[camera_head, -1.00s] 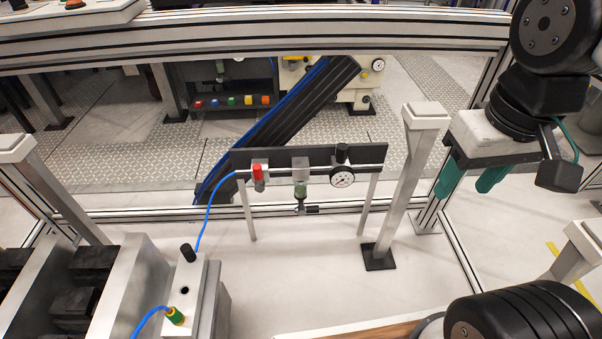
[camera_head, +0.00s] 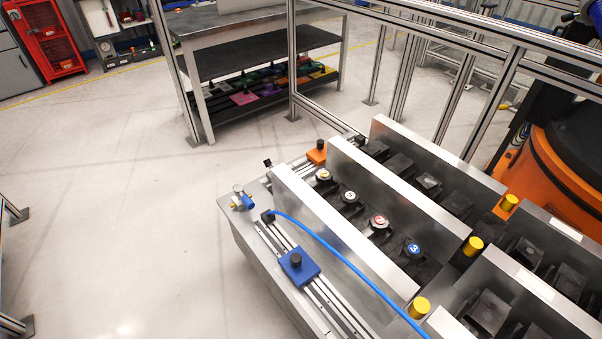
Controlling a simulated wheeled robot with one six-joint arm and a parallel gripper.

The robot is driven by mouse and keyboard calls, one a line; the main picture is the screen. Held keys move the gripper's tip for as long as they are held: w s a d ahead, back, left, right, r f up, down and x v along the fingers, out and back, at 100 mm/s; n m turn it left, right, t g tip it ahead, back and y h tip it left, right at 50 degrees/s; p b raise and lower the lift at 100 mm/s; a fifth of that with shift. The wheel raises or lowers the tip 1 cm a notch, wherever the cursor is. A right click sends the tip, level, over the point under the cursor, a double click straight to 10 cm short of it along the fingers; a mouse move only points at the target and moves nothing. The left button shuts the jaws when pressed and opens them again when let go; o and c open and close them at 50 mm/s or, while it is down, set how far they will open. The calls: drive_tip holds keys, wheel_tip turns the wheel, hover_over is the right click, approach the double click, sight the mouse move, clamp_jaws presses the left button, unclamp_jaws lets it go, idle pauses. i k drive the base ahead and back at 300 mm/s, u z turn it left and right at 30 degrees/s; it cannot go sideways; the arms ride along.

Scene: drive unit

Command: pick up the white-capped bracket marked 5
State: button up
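Several dark brackets with round coloured caps stand in a row in a slot between two metal walls of the fixture (camera_head: 330,230). The white-capped bracket (camera_head: 349,197) is second from the far end; its mark is too small to read surely. Beyond it is a yellow-capped bracket (camera_head: 323,175). Nearer are a red-capped bracket (camera_head: 379,222) and a blue-capped one marked 3 (camera_head: 413,249). My gripper is out of view now.
A blue hose (camera_head: 345,252) runs along the fixture's near left side, by a blue block (camera_head: 297,262). Yellow cylinders (camera_head: 473,246) stand between the fixture's walls. A bench (camera_head: 260,55) stands behind. An orange machine (camera_head: 550,170) stands at right.

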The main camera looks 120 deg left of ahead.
sight(349, 204)
drive_tip(key=u, duration=3.2)
